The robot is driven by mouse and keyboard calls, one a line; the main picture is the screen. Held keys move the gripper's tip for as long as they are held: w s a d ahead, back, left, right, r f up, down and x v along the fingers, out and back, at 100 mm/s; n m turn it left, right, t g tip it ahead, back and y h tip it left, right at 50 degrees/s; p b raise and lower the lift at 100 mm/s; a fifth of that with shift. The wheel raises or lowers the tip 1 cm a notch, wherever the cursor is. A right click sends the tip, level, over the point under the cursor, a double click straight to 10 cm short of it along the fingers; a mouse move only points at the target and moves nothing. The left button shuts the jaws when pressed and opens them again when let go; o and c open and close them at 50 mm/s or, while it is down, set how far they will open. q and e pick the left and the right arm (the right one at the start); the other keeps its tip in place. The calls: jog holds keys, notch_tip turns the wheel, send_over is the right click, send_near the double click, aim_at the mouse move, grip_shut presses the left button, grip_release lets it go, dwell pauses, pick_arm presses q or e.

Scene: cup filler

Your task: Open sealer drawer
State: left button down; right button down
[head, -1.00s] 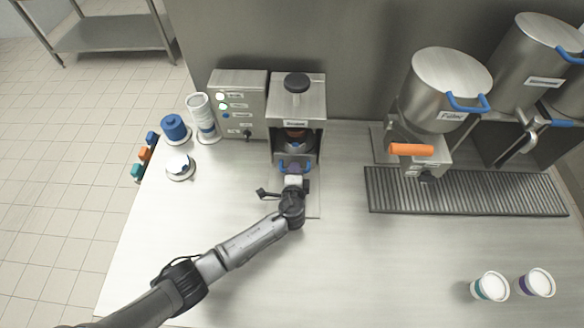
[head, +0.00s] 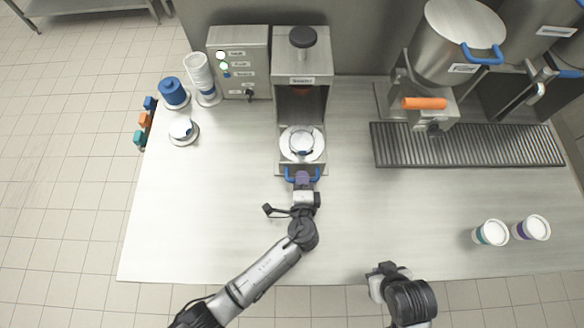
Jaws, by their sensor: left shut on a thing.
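The sealer (head: 302,68) is a tall steel box with a black knob on top, at the back of the table. Its drawer (head: 285,158) is pulled out toward me, with a round white and metal cup seat (head: 302,143) showing on it. The drawer has a blue handle (head: 288,176) at its front. My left gripper (head: 302,180) is shut on this handle, in front of the drawer. My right gripper (head: 388,270) is at the table's front edge, away from the sealer; its fingers are too unclear to tell if it is open.
A control box (head: 239,62) stands left of the sealer, beside stacked cups (head: 199,75) and a blue container (head: 173,92). A filler (head: 462,45) and drip grate (head: 465,145) are right. Two filled cups (head: 491,233) stand front right. The middle table is clear.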

pick_arm(q)
jog(key=shift+s, duration=0.2)
pick_arm(e)
jog(key=shift+a, duration=0.1)
pick_arm(q)
jog(key=c, duration=1.1)
grip_release()
jog(key=shift+c, duration=0.2)
pick_arm(e)
jog(key=shift+a, duration=0.15)
pick_arm(q)
jog(key=shift+s, duration=0.1)
jog(key=v, duration=1.2)
jog(key=shift+s, duration=0.1)
jog(key=shift+v, duration=0.75)
